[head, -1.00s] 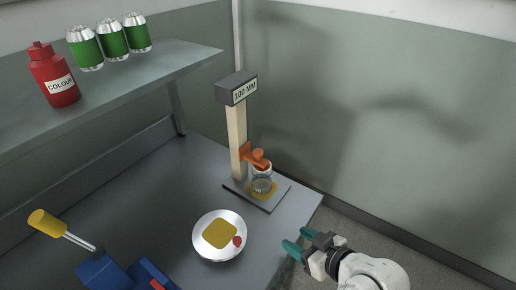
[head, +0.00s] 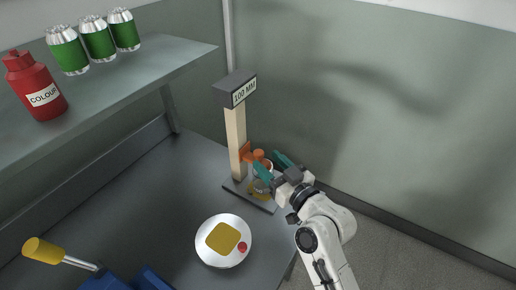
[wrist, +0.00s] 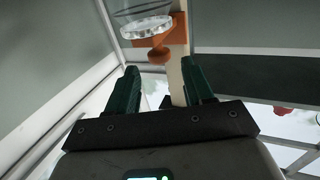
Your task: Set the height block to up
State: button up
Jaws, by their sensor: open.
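The orange height block (head: 246,149) sits low on a pale upright post (head: 236,130) topped by a dark head marked "100 MM" (head: 240,90). Its round orange knob (head: 258,155) faces my gripper. In the wrist view the knob (wrist: 158,56) hangs from the orange block (wrist: 176,36), between and just beyond my fingertips. My gripper (head: 271,165) is open, its green fingers close to the knob; I cannot tell whether they touch it. The wrist view also shows my gripper (wrist: 160,75) with nothing between the fingers. A clear jar (wrist: 145,20) stands by the block; my gripper partly hides it in the head view.
The post stands on a grey base plate (head: 262,207) at the bench's far corner. A shelf (head: 120,85) carries a red bottle and green cans.

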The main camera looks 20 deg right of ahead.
aim_at(258, 152)
jog(key=shift+p+x, duration=0.45)
jog(key=shift+x, duration=2.15)
jog(key=shift+c, duration=0.3)
grip_shut()
